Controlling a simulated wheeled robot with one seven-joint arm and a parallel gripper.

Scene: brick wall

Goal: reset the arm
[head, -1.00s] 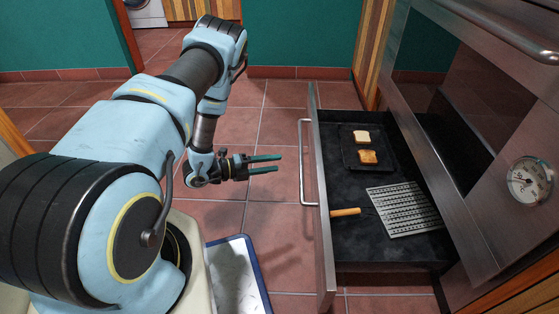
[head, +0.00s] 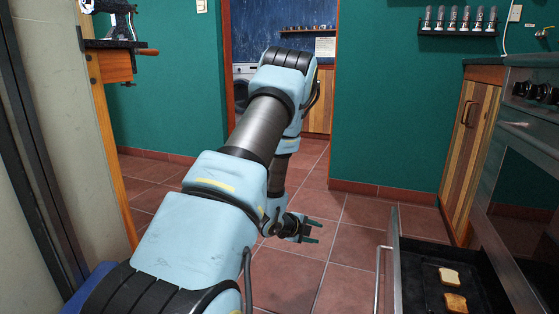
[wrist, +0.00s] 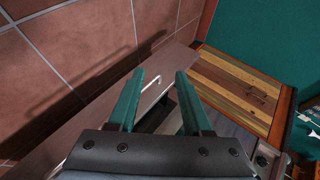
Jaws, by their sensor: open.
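My gripper (head: 312,230) hangs at the end of my bent arm, in the middle of the head view, above the tiled floor. Its two green fingers point right, toward the open oven drawer (head: 399,281). In the wrist view my gripper (wrist: 156,95) shows its fingers spread apart with nothing between them. The gripper is left of the drawer and apart from it.
Two bread slices, one pale (head: 449,276) and one browner (head: 456,303), lie in the open drawer. A wooden cabinet (head: 472,150) and the oven (head: 530,170) stand at right. A workbench (head: 112,68) is at left. Floor around the gripper is clear.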

